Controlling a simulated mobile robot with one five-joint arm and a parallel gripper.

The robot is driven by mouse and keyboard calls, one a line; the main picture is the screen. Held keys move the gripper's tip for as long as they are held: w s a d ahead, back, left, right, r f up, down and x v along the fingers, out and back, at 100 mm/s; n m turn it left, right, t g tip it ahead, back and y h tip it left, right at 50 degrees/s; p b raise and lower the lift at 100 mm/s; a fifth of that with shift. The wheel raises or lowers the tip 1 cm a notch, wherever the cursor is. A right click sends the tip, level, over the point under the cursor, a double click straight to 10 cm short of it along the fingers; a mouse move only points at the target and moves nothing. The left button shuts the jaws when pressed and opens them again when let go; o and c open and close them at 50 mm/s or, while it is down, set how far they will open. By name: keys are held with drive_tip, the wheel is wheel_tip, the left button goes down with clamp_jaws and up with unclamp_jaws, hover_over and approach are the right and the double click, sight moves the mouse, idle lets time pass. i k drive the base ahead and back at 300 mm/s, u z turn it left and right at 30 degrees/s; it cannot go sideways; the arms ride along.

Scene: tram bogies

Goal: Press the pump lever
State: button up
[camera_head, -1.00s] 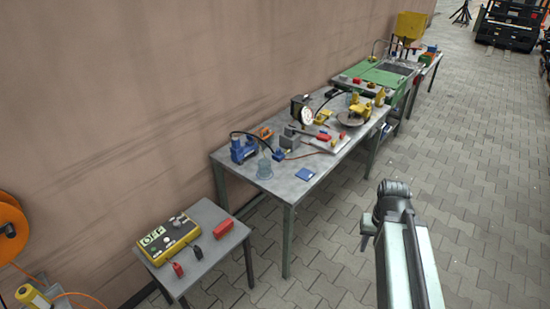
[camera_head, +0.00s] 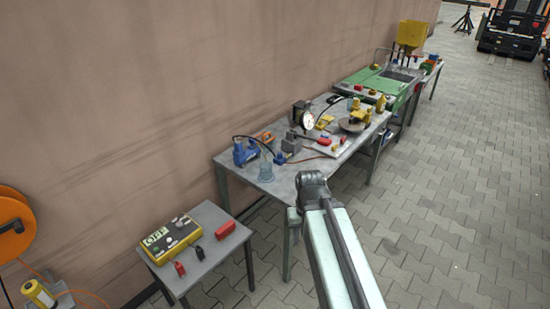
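A blue pump-like device (camera_head: 245,152) stands at the near left end of the long grey workbench, with a black hose arching right from it. No separate lever can be made out on it at this size, and I cannot tell for sure that it is the task's pump. The end of my arm (camera_head: 313,185) is in front of the bench's near edge in the picture, right of and below the blue device and apart from it. A small pale part, possibly my gripper (camera_head: 293,215), shows left of the arm; its fingers cannot be made out.
A small table (camera_head: 208,263) at lower left holds a yellow control box (camera_head: 171,236). Paved floor (camera_head: 440,190) is free at right.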

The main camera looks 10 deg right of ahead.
sight(325, 142)
drive_tip(key=u, duration=0.05)
drive_tip(key=i, duration=0.95)
drive_tip(key=u, duration=2.55)
drive_tip(key=k, duration=0.9)
drive_tip(key=z, duration=1.6)
drive_tip(key=i, duration=0.9)
drive_tip(key=z, duration=0.1)
